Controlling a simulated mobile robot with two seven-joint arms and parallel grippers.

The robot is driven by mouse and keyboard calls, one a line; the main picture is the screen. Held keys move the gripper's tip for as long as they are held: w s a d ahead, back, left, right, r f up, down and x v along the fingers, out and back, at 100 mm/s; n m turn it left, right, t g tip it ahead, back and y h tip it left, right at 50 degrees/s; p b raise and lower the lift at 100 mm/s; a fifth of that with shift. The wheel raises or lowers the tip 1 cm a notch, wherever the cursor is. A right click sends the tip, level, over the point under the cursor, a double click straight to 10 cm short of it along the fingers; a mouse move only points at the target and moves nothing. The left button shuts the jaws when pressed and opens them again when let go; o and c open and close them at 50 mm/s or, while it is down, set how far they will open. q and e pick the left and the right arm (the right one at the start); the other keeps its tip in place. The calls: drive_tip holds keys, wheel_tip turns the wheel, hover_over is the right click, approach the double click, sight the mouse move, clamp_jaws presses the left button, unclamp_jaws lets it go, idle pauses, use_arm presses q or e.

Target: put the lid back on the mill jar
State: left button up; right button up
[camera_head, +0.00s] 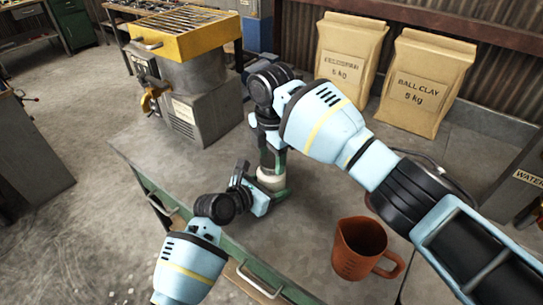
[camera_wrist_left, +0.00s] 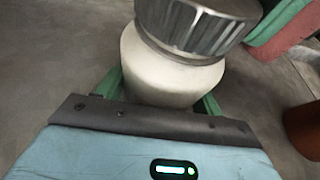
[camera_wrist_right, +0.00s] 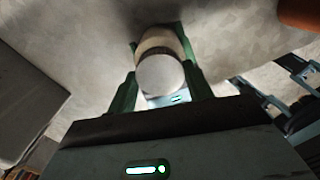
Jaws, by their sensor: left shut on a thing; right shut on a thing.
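The pale mill jar (camera_head: 270,183) stands upright on the grey bench, mostly covered by my grippers in the head view. My left gripper (camera_head: 268,190) is shut on its body from the side. The left wrist view shows the cream jar (camera_wrist_left: 172,75) between the green fingers. The grey ribbed lid (camera_wrist_left: 195,25) is over the jar's mouth, looking slightly tilted; whether it is fully seated I cannot tell. My right gripper (camera_head: 271,160) reaches down from above, shut on the lid. In the right wrist view the lid's round pale top (camera_wrist_right: 160,75) is between the green fingers.
A red-brown jug (camera_head: 358,250) stands on the bench to the right, near my right arm. A grey machine with a yellow top (camera_head: 185,35) stands at the back left. Two clay bags (camera_head: 425,85) lean at the back. The bench (camera_head: 140,140) is clear to the left.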

drive_tip(key=m, duration=2.7)
drive_tip(key=o, duration=1.1)
drive_tip(key=shift+f, duration=0.1)
drive_tip(key=shift+r, duration=2.3)
drive_tip(key=shift+c, duration=0.5)
